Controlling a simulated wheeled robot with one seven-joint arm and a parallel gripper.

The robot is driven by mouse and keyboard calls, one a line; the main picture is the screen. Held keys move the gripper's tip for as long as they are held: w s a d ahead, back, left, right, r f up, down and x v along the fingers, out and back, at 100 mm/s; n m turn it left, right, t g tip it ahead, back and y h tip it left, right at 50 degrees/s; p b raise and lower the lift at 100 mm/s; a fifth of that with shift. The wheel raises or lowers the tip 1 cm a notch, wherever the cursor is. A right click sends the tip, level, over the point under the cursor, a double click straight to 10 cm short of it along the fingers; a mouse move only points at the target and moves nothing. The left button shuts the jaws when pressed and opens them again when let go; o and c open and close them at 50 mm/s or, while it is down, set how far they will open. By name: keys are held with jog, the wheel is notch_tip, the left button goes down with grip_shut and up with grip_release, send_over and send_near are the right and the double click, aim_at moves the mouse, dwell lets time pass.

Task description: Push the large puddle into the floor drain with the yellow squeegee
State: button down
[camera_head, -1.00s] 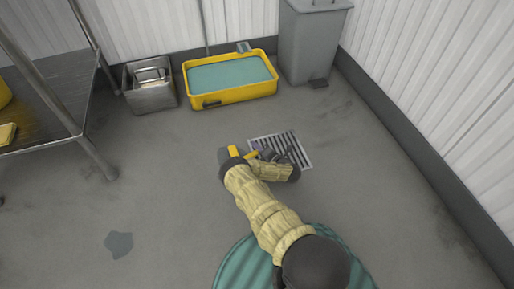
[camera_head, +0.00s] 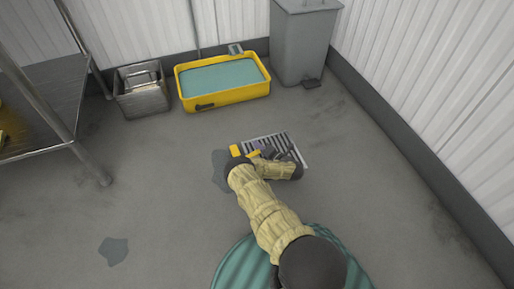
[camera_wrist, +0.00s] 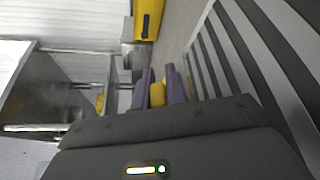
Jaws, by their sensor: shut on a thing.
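The large puddle (camera_head: 220,172) is a dark grey patch on the floor, just left of the squeegee and partly hidden by my arm. The yellow squeegee (camera_head: 236,151) is low over the floor between this puddle and the drain; much of it is hidden. The floor drain (camera_head: 283,142) is a slotted metal grate, its near part covered by my wrist. My gripper (camera_head: 263,151) is over the drain's left part. In the wrist view, its purple fingers (camera_wrist: 160,88) are shut on the squeegee's yellow handle (camera_wrist: 157,95). The drain's bars (camera_wrist: 235,45) show at right there.
A smaller puddle (camera_head: 113,250) lies at the lower left. A yellow tub of greenish water (camera_head: 225,97), a metal bucket (camera_head: 142,100) and a grey bin (camera_head: 302,45) stand along the back wall. A metal table (camera_head: 40,110) is at left. Floor right of the drain is clear.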

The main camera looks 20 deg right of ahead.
jog(key=shift+d, duration=0.15)
jog(key=shift+d+b, duration=0.35)
jog(key=shift+d, duration=1.3)
jog(key=shift+d+b, duration=0.55)
jog(key=shift+d, duration=1.4)
jog(key=shift+d+b, duration=0.7)
jog(key=shift+d, duration=1.05)
